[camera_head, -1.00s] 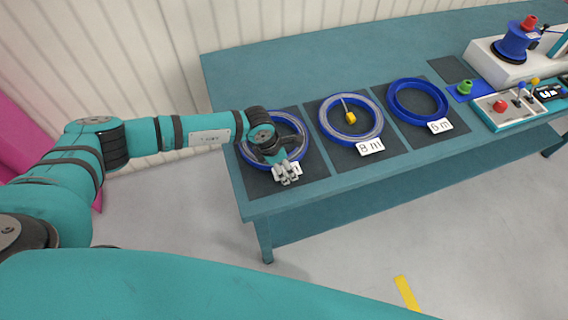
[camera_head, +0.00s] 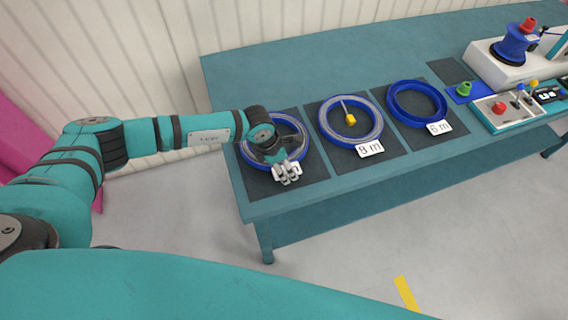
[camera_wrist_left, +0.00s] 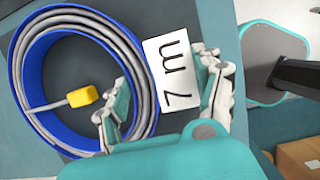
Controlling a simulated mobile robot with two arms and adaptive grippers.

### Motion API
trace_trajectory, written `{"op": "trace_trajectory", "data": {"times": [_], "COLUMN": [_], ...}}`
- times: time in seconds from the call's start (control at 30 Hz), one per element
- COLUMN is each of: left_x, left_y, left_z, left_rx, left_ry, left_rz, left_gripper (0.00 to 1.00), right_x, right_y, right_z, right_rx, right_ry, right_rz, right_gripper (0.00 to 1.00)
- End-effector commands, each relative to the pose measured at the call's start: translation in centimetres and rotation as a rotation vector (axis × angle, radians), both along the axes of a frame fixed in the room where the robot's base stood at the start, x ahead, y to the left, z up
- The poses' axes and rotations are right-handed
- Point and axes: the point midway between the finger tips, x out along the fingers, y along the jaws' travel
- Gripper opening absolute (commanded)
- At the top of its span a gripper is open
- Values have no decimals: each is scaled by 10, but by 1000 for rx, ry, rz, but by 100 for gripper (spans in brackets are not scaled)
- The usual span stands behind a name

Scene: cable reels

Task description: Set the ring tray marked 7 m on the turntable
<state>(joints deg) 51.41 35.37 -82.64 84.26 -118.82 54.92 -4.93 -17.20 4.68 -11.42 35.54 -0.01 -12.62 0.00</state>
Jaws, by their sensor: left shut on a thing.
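The ring tray marked 7 m (camera_wrist_left: 30,100) is a blue ring with grey cable coiled inside and a yellow cable end. It lies on a dark mat at the table's left end, also in the head view (camera_head: 246,156). Its white 7 m label (camera_wrist_left: 168,72) faces the left wrist camera. My left gripper (camera_head: 286,175) is shut on the tray's label side, one finger on each side of the label in the wrist view (camera_wrist_left: 165,105). The arm hides part of the ring in the head view. My right gripper is not in view.
A second ring tray with cable (camera_head: 325,125) and an empty blue ring marked 6 m (camera_head: 397,107) lie on mats to the right. A white machine (camera_head: 485,62) carries a blue spool with a red top. A control box (camera_head: 500,122) stands in front.

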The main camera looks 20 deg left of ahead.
Motion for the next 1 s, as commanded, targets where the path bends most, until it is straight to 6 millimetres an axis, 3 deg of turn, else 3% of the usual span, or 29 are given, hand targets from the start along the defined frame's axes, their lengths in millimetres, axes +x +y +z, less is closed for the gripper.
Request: {"op": "trace_trajectory", "data": {"times": [1.0], "left_x": [-1], "left_y": [1], "left_z": [4], "left_rx": [32], "left_ry": [-51], "left_rz": [0], "left_gripper": [8], "right_x": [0], "right_y": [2], "right_z": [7], "right_rx": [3], "right_ry": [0], "right_rz": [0], "right_gripper": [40]}}
